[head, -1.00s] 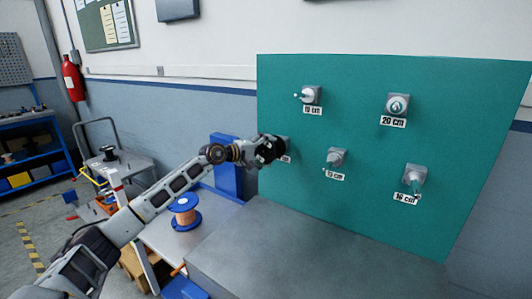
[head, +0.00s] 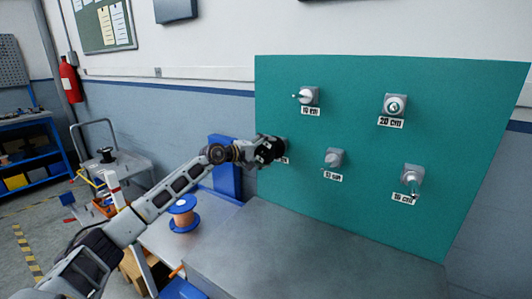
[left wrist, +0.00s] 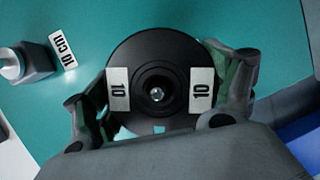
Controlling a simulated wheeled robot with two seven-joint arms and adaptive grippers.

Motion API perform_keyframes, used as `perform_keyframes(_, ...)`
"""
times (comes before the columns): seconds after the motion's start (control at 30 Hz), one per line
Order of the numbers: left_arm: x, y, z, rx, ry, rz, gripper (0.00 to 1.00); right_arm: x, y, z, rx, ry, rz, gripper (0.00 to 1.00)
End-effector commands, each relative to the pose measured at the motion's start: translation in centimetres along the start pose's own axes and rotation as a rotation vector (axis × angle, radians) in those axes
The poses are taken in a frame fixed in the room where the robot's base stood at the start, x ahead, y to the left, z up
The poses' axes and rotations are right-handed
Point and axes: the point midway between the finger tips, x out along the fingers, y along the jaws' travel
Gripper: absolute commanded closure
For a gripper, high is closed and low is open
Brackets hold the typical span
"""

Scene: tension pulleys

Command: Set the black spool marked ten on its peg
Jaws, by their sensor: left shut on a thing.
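My left gripper (head: 270,150) is shut on a black spool (left wrist: 150,55), with a finger on each side of it. The spool carries two white labels marked 10 and faces the teal panel (head: 350,215). A bright rounded metal tip shows in its hub hole; how far it sits through is not clear. In the head view the spool is at the panel's left side, partly hidden by the gripper, with a mostly hidden label beside it. A peg with a 10 cm label (head: 310,111) is above it; this label also shows in the left wrist view (left wrist: 64,50). My right gripper is out of view.
Other panel pegs stand to the right: one marked 20 cm (head: 394,105), one in the middle (head: 334,158) and one at lower right (head: 412,175).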

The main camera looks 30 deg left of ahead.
Motion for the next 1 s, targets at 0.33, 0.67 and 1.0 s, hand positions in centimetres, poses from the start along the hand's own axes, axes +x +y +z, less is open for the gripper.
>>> perform_keyframes(0.33,0.0,0.1,-0.1,0.0,0.002,0.003,0.0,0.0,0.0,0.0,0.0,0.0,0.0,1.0)
perform_keyframes(0.67,-0.1,0.0,0.0,0.0,0.001,0.001,0.0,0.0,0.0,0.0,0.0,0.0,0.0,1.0)
perform_keyframes(1.0,-1.4,-0.1,-0.2,0.001,0.003,0.0,0.0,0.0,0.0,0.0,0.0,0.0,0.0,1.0)
